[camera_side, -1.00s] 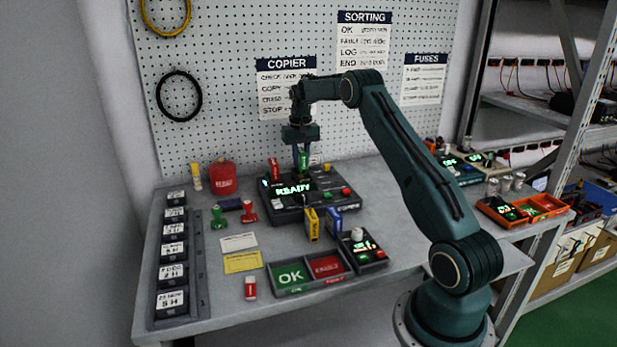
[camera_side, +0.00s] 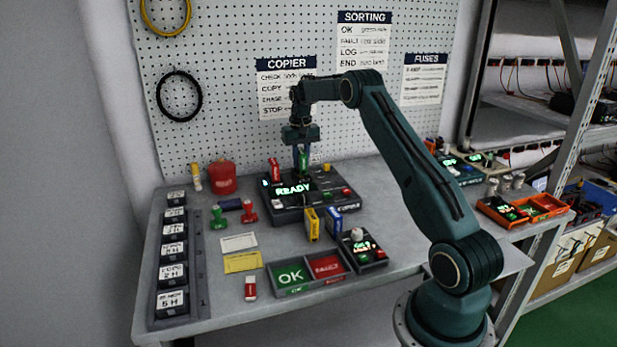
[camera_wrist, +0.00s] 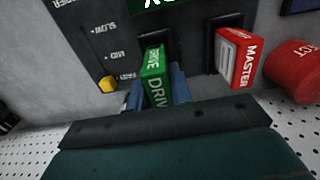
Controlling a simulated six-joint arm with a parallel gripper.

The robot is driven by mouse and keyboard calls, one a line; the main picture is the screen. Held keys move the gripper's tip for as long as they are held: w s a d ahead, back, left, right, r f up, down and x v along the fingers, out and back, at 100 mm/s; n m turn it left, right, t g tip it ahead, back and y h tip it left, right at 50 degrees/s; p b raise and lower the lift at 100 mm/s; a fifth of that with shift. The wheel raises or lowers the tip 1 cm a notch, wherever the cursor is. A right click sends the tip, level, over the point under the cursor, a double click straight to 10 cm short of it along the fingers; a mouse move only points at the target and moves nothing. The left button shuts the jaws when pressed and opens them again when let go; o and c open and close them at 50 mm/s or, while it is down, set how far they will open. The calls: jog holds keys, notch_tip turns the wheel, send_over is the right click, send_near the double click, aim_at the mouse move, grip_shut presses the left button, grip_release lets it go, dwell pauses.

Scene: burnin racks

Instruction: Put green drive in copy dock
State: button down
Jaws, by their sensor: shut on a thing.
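The green drive (camera_side: 303,161) stands upright at the back of the copy dock (camera_side: 318,213), whose screen reads READY. My gripper (camera_side: 301,152) points down over the dock and is shut on the green drive. In the wrist view the green drive (camera_wrist: 154,77) is between my blue fingers (camera_wrist: 153,97), at a dark slot of the dock (camera_wrist: 190,50). The fingers hide part of it, so I cannot tell how deep it sits. A red drive marked MASTER (camera_wrist: 237,58) stands in the other slot, and it also shows in the side view (camera_side: 274,169).
A yellow drive (camera_side: 312,224) and a blue drive (camera_side: 333,222) stand in front of the dock. OK and FAULT trays (camera_side: 307,290) lie at the table's front. Red and green stamps (camera_side: 218,218) and a red container (camera_side: 222,177) are to the left. A pegboard (camera_side: 225,60) rises behind.

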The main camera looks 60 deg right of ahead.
jog(key=shift+f, duration=1.05)
dwell(2.3)
jog(key=c, duration=1.2)
grip_release()
jog(key=shift+o, duration=0.6)
jog(key=o, duration=0.3)
jog(key=shift+r, duration=0.1)
jog(key=shift+r, duration=3.4)
